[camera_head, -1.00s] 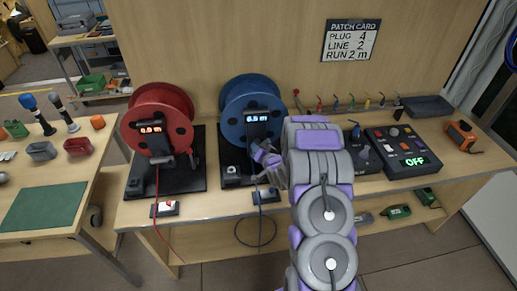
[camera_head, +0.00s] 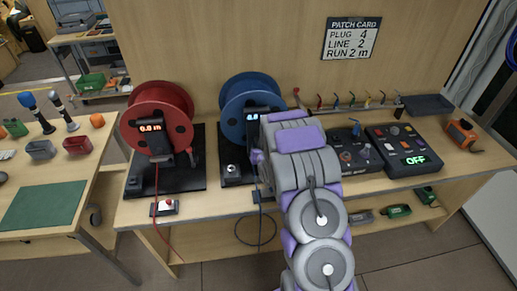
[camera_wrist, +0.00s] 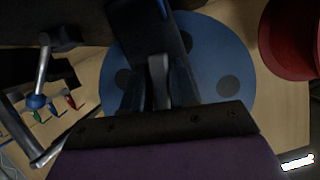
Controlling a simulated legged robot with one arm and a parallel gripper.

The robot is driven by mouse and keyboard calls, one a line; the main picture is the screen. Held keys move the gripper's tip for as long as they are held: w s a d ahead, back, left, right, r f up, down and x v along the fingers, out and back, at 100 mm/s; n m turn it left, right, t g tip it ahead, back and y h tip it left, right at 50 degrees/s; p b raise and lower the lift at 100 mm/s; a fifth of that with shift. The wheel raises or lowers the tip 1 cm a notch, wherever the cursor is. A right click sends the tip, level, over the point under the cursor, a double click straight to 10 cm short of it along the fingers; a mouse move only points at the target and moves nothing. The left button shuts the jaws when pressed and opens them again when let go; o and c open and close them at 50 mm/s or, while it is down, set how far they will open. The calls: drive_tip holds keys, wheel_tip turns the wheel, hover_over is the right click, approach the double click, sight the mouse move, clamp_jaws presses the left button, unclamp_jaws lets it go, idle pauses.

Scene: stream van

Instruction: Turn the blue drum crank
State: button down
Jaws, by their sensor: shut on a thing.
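The blue drum (camera_head: 238,115) stands upright on a black base (camera_head: 232,168) on the bench, left of my arm. Its small display (camera_head: 252,117) is partly covered by my arm and its reading cannot be made out. In the wrist view the blue drum's face (camera_wrist: 225,65), with dark round holes, lies behind my gripper (camera_wrist: 158,88). My gripper's dark fingers are shut on a narrow grey piece, the crank handle (camera_wrist: 159,78). In the head view my arm hides most of the crank and the fingers.
A red drum (camera_head: 148,125), its display reading 0.0 m, stands to the left. Small coloured plugs (camera_head: 350,102) line the back of the bench at right. A panel reading OFF (camera_head: 412,148) and an orange device (camera_head: 461,134) are farther right. A cable hangs below the bench front.

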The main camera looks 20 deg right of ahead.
drive_tip(key=shift+n+h, duration=0.4)
drive_tip(key=shift+n, duration=0.3)
drive_tip(key=shift+n+g+h+b, duration=0.3)
drive_tip(key=shift+n+h+b, duration=0.2)
drive_tip(key=shift+n, duration=0.1)
drive_tip(key=shift+w+r+n+h+b, duration=0.15)
drive_tip(key=shift+n+h+b, duration=0.25)
drive_tip(key=shift+n, duration=0.25)
drive_tip(key=shift+w+r+n+h+b, duration=0.1)
drive_tip(key=shift+n+h+b, duration=0.15)
drive_tip(key=shift+n+h, duration=0.35)
idle(0.4)
idle(0.7)
drive_tip(key=c, duration=1)
unclamp_jaws()
drive_tip(key=shift+f, duration=0.15)
drive_tip(key=shift+c, duration=0.2)
drive_tip(key=shift+s, duration=0.1)
drive_tip(key=p+v, duration=0.5)
drive_tip(key=v, duration=0.7)
drive_tip(key=shift+r, duration=0.3)
